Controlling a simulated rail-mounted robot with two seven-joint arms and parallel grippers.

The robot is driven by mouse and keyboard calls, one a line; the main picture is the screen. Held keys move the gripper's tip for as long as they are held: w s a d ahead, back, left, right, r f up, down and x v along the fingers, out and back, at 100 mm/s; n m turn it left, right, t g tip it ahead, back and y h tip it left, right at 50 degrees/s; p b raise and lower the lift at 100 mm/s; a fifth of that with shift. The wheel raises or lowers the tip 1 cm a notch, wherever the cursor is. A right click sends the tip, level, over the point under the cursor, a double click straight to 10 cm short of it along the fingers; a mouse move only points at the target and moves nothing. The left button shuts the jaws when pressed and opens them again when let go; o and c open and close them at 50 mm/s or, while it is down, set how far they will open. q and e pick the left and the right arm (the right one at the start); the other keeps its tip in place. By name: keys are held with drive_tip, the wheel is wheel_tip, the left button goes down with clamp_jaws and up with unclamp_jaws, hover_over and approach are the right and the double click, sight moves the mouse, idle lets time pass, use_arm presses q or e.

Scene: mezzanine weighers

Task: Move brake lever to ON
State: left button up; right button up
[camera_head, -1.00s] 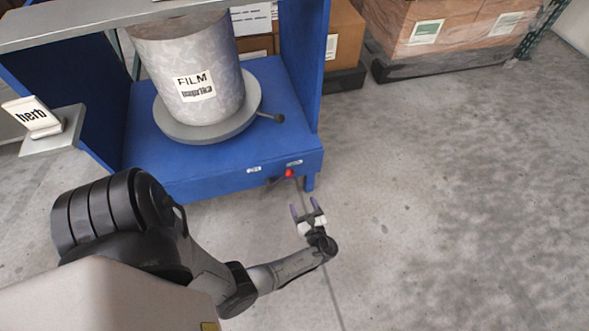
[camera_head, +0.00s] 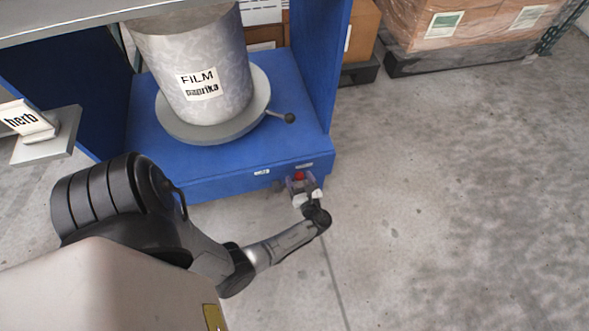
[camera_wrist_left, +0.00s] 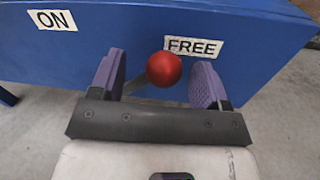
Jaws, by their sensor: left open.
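The brake lever has a red ball knob (camera_head: 299,175) on the front of the blue weigher base (camera_head: 215,165). In the left wrist view the red knob (camera_wrist_left: 164,69) is between the two purple-padded fingers of my open left gripper (camera_wrist_left: 163,82), with a gap on each side. The knob stands beside the white FREE label (camera_wrist_left: 193,47). The white ON label (camera_wrist_left: 51,19) is farther left on the same blue face. In the head view my left gripper (camera_head: 302,186) is at the base's front right. My right gripper is not in view.
A grey drum labelled FILM paprika (camera_head: 205,65) stands on a round grey turntable (camera_head: 185,130) with a black-knobbed handle (camera_head: 289,118). A small tray (camera_head: 50,150) with a herb sign is at left. Wrapped boxes (camera_head: 460,22) stand at the back. The floor at right is clear.

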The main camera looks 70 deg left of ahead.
use_arm(q)
drive_tip(key=shift+a, duration=0.75)
drive_tip(key=shift+d, duration=0.1)
